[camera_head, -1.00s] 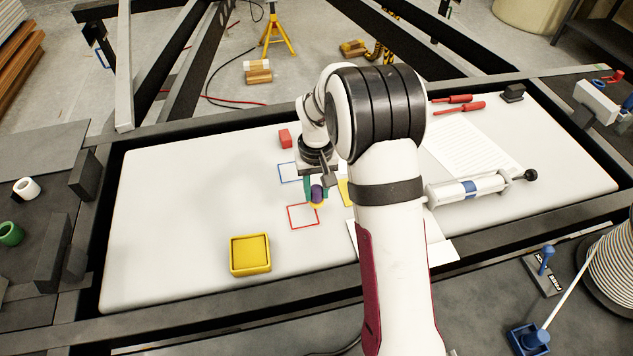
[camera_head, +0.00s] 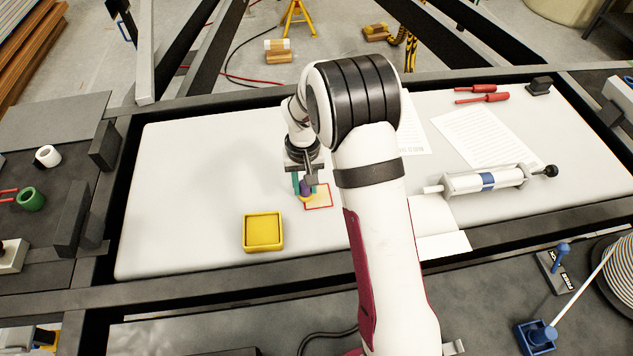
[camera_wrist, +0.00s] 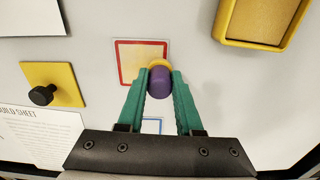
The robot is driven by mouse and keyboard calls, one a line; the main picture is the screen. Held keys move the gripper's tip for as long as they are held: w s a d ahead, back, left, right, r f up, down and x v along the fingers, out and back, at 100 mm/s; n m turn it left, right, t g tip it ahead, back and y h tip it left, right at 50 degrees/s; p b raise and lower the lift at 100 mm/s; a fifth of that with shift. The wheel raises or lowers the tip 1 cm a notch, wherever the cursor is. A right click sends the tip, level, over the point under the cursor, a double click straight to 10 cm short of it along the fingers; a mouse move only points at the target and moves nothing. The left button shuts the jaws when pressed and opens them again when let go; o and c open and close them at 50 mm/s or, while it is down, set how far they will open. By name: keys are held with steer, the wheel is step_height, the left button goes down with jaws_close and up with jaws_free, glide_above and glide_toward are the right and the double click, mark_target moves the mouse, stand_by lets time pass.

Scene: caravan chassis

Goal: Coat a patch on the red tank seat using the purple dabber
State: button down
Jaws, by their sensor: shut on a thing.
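My gripper (camera_wrist: 160,95) has green fingers shut on the purple dabber (camera_wrist: 159,84). The dabber has a yellow-orange end, at the corner of the red-outlined square seat (camera_wrist: 130,78). Inside its outline the seat looks pale yellow. In the head view the dabber (camera_head: 306,188) stands at the left edge of the red seat (camera_head: 320,207). I cannot tell whether its end touches the surface. A yellow square tray (camera_head: 263,247) lies nearer, left of the gripper. It also shows at the top right of the wrist view (camera_wrist: 222,20).
A blue-outlined square (camera_wrist: 151,126) shows partly between my fingers. A yellow plate with a black knob (camera_wrist: 42,95) lies left of them. Red screwdrivers (camera_head: 484,97), paper sheets (camera_head: 478,137) and a syringe-like tool (camera_head: 500,179) lie right. The left of the white board (camera_head: 185,200) is clear.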

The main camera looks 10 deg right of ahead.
steer(key=shift+a, duration=0.45)
steer(key=shift+d, duration=3.45)
steer(key=shift+s+d, duration=0.1)
steer(key=shift+s, duration=0.1)
steer(key=shift+s+a, duration=0.2)
steer(key=shift+s, duration=0.05)
steer(key=shift+a, duration=3.35)
steer(key=shift+d, duration=3.55)
step_height(320, 180, up, 8)
steer(key=shift+r, duration=0.15)
